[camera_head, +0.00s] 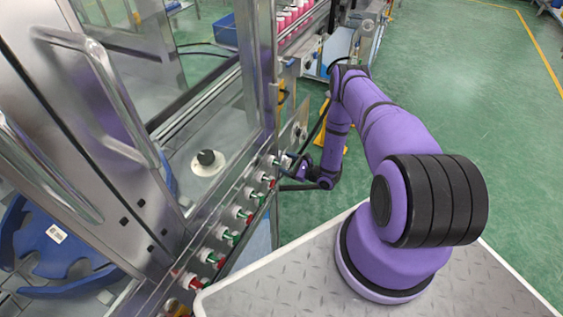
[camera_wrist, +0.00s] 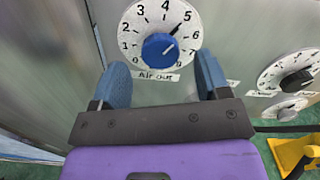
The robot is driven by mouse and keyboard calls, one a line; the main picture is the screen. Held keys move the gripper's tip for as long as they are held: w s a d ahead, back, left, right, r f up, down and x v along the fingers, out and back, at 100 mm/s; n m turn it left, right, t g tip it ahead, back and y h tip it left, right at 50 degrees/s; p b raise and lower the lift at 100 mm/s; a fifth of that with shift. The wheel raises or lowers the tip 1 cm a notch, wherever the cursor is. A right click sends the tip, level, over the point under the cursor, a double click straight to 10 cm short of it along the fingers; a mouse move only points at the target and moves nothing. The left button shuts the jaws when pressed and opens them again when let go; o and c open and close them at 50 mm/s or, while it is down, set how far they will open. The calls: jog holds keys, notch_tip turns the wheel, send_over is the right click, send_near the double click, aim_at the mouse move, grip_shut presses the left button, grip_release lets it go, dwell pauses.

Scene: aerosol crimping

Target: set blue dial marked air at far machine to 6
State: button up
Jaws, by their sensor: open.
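In the wrist view a blue dial (camera_wrist: 160,47) sits on a round white scale plate with black digits, on a grey metal panel. A handwritten label under it seems to read "Air out". Its black pointer is directed up and right, close to the 5. My gripper (camera_wrist: 161,62) is open, with one blue fingertip low on each side of the dial and a gap between them. It holds nothing, and I cannot tell whether a finger touches the dial. In the head view my gripper is small, beside the machine's side panel, and the blue dial cannot be made out.
A white dial with a black knob (camera_wrist: 296,80) and a smaller one (camera_wrist: 287,107) are to the right. In the head view a row of red and green buttons (camera_head: 237,212) lines the near machine's edge. Green floor (camera_head: 470,90) is open at right.

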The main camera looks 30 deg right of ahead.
jog(key=shift+x, duration=1.4)
jog(key=c, duration=0.9)
jog(key=shift+m, duration=0.3)
jog(key=shift+d+m, duration=0.15)
jog(key=shift+m, duration=2.75)
